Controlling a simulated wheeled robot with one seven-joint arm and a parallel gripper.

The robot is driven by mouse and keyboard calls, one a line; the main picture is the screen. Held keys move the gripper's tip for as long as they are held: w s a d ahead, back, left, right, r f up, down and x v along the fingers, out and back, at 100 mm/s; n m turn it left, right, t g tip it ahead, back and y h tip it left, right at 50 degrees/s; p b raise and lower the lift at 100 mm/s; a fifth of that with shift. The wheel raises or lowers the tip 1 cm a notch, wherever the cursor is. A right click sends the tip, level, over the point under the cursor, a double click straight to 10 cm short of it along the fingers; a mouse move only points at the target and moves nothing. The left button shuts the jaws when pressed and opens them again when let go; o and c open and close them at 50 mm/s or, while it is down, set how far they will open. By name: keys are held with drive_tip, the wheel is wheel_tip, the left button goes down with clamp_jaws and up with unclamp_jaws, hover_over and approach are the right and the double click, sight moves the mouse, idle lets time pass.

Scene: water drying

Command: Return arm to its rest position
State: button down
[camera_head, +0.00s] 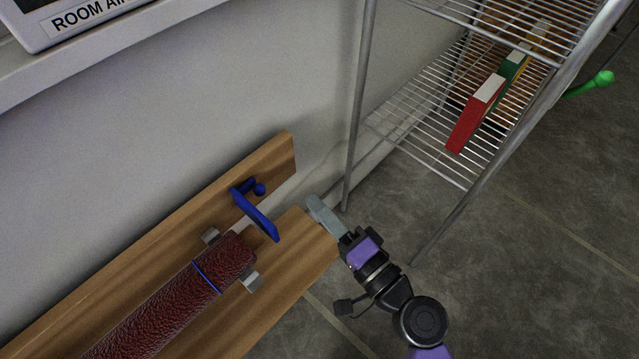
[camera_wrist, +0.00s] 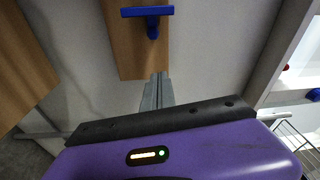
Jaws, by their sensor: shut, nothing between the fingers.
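My gripper (camera_head: 325,214) is at the right end of the wooden bench, its grey fingers together and empty. My purple and black arm reaches up to it from the lower right in the head view. In the wrist view the shut fingers (camera_wrist: 158,90) point towards a wooden board (camera_wrist: 120,45) with a blue hook (camera_wrist: 148,14). In the head view the blue hook (camera_head: 257,214) is on the board to the left of my gripper, apart from it.
A dark red roll (camera_head: 185,300) with a blue band lies on the wooden bench (camera_head: 285,262). A wire shelf (camera_head: 425,150) with red and green boxes (camera_head: 476,114) stands at the right, close to my gripper. A wall is behind. Grey floor (camera_head: 540,260) is clear at the lower right.

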drive_tip(key=shift+w, duration=0.1)
drive_tip(key=s+d+f+n+t+h, duration=0.1)
drive_tip(key=s+d+t+h, duration=0.2)
drive_tip(key=d, duration=0.4)
drive_tip(key=s+d+n+h, duration=0.1)
drive_tip(key=s+d+h, duration=0.3)
drive_tip(key=d+h, duration=0.3)
drive_tip(key=s+d+r+n+g+h, duration=0.1)
drive_tip(key=s+d+n+h, duration=0.2)
drive_tip(key=s, duration=0.8)
drive_tip(key=s+d+r+n+g, duration=0.1)
drive_tip(key=s+d+r+n, duration=0.1)
drive_tip(key=s+d, duration=0.6)
wheel_tip(320, 180, up, 28)
drive_tip(key=s+a+p, duration=0.2)
drive_tip(key=p, duration=2.6)
drive_tip(key=shift+a, duration=0.15)
